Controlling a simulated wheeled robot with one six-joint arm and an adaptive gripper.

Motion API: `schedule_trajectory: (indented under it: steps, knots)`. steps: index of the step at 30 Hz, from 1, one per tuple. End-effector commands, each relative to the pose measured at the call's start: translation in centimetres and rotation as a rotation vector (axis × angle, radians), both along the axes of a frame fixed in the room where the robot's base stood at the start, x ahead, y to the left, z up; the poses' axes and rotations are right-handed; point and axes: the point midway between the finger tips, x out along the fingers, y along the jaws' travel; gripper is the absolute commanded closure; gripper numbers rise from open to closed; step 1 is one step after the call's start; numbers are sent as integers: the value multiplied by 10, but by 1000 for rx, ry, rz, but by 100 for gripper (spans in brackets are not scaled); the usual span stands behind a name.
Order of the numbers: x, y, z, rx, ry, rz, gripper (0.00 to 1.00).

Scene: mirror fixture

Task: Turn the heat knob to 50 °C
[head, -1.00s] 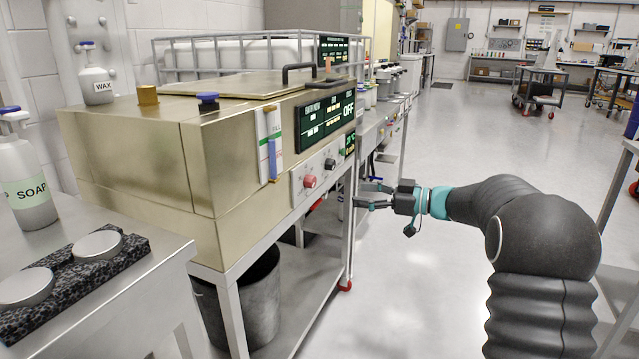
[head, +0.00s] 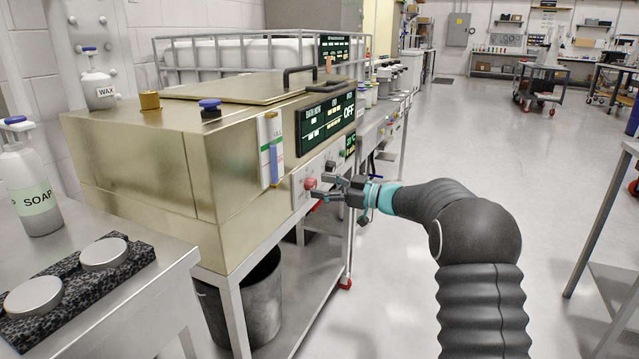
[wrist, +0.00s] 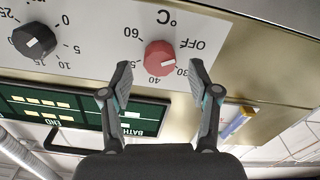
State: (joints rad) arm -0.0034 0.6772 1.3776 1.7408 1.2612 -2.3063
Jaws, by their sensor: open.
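The red heat knob (wrist: 160,58) shows upside down in the wrist view, on a light panel with marks OFF, 30, 40 and 60. Its white pointer seems to lie toward the side between OFF and 30. In the head view the red knob (head: 310,183) is on the front of the brass-coloured bath (head: 150,150). My gripper (wrist: 160,75) is open, with one finger on each side of the knob in the picture. I cannot tell whether they touch it. My gripper (head: 325,187) is close to the panel.
A black knob (wrist: 34,40) with a number scale sits beside the red one; it also shows in the head view (head: 330,167). A dark display (head: 326,122) above reads OFF. A blue-and-white strip (head: 271,150) is left of the panel.

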Motion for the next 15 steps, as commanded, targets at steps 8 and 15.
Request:
schedule_trajectory:
  steps: [8, 15]
  knots:
    - [5, 15, 0, -1, 1, 0, 39]
    - [5, 15, -1, -1, 1, 0, 41]
